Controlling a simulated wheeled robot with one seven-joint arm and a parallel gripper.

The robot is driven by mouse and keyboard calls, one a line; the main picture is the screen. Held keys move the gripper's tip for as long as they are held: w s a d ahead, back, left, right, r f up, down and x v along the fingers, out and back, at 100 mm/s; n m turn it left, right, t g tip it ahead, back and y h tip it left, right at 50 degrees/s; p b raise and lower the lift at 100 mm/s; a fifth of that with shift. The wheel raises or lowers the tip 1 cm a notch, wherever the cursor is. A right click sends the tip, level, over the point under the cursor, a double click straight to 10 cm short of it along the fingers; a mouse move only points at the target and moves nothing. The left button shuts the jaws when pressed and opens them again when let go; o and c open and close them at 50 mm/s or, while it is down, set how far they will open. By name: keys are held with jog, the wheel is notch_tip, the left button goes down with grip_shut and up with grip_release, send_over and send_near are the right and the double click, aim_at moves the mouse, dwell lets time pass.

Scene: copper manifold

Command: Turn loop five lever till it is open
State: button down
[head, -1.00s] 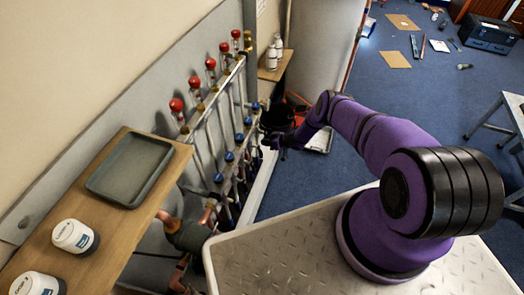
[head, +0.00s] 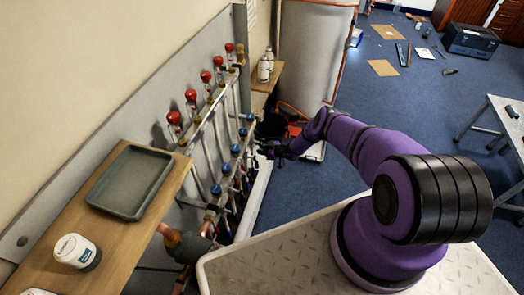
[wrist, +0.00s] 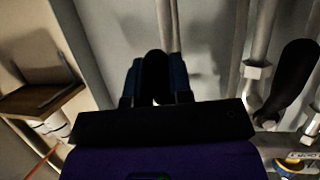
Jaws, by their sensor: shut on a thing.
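A second black lever (wrist: 291,78) is to the right, apart from the gripper. I cannot read which loop the held lever belongs to.
A wooden shelf (head: 150,208) with a grey tray (head: 131,182) and a white jar (head: 77,251) is at the left. A white cylinder (head: 315,55) and small shelf with bottles (head: 264,67) stand behind the manifold.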

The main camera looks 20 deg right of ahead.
jog(key=c, duration=1)
grip_release()
jog(key=shift+d, duration=0.1)
jog(key=shift+c, duration=0.2)
jog(key=v, duration=1)
jog(key=shift+s+d+r, duration=0.15)
jog(key=shift+s+d, duration=0.1)
jog(key=shift+d, duration=0.05)
